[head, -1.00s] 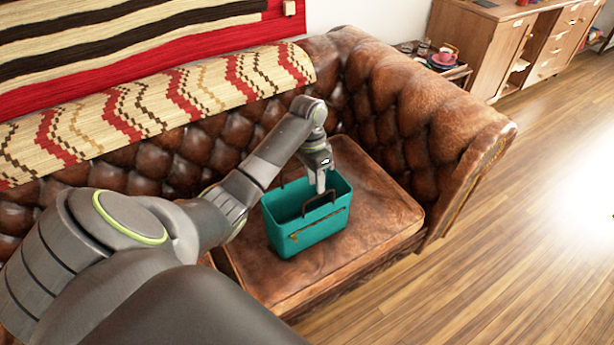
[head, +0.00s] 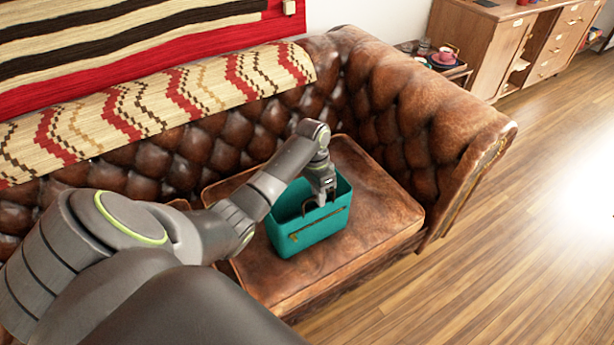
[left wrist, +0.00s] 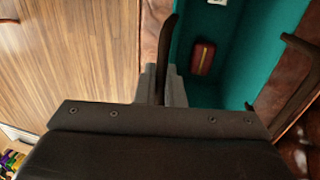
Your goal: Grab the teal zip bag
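The teal zip bag (head: 310,229) stands upright and open-topped on the brown leather sofa seat. It has a zip across its front and dark handles. My left gripper (head: 320,200) points down at the bag's top, and its fingertips are partly hidden there. In the left wrist view, the fingers (left wrist: 162,86) sit close on both sides of one dark handle (left wrist: 165,48) and look shut on it. The other handle (left wrist: 297,75) is free at the right. Inside the teal bag (left wrist: 245,55) lies a small red item (left wrist: 203,58). My right gripper is not in view.
The seat cushion (head: 385,210) is bare around the bag. The tufted sofa back (head: 200,155) and the right armrest (head: 430,120) rise close by. A patterned throw (head: 160,110) covers the backrest. A side table with dishes (head: 445,60) stands beyond the armrest.

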